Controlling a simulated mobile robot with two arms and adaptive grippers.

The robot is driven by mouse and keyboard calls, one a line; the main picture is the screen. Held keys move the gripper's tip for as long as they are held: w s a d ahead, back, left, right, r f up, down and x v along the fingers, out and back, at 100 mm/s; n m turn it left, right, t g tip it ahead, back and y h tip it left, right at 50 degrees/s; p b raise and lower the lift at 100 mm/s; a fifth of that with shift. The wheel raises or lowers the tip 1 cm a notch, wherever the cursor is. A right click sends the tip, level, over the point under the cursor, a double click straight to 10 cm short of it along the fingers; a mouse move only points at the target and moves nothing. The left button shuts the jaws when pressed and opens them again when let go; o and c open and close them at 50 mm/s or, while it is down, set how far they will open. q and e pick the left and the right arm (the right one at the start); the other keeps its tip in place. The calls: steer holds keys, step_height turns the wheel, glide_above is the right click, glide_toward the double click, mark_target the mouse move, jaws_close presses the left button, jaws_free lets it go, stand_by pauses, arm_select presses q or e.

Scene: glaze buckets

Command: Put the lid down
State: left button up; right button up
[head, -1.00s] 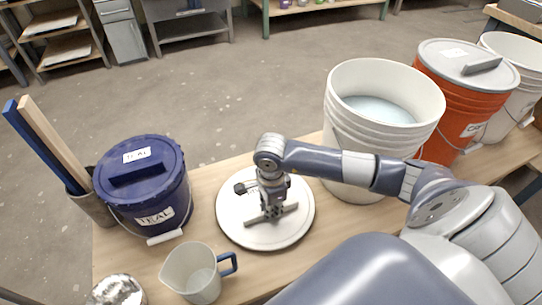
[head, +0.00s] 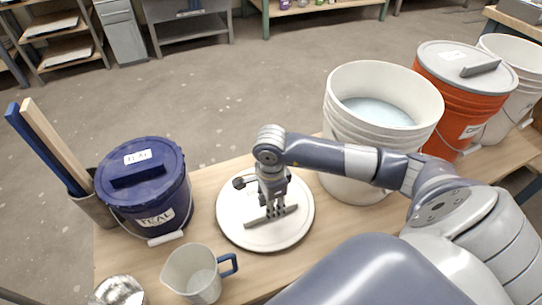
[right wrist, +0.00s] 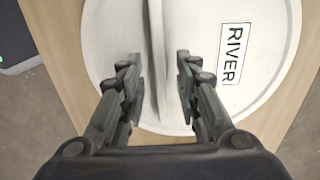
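The white lid (head: 237,222) lies flat on the wooden table, between the blue bucket and the open white bucket. It has a bar handle across its top and, in the right wrist view, a "RIVER" label on the lid (right wrist: 265,65). My right gripper (head: 271,208) points down over the lid's handle. In the right wrist view my right gripper (right wrist: 160,82) is open, with its fingers on either side of the handle (right wrist: 156,40) and a gap to each side. The open white bucket (head: 345,135) holds pale blue liquid. My left gripper is not in view.
A blue lidded "TEAL" bucket (head: 150,190) stands left, beside a pot with two long sticks (head: 50,145). A white pitcher (head: 190,272) and a shiny metallic object (head: 118,290) are at the front. An orange lidded bucket (head: 455,105) and another white bucket (head: 515,75) stand right.

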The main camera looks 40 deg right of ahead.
step_height(320, 180, up, 3)
steer(key=shift+f, duration=0.1)
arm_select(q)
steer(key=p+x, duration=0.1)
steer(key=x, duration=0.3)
arm_select(e)
step_height(320, 180, up, 6)
steer(key=shift+r, duration=0.2)
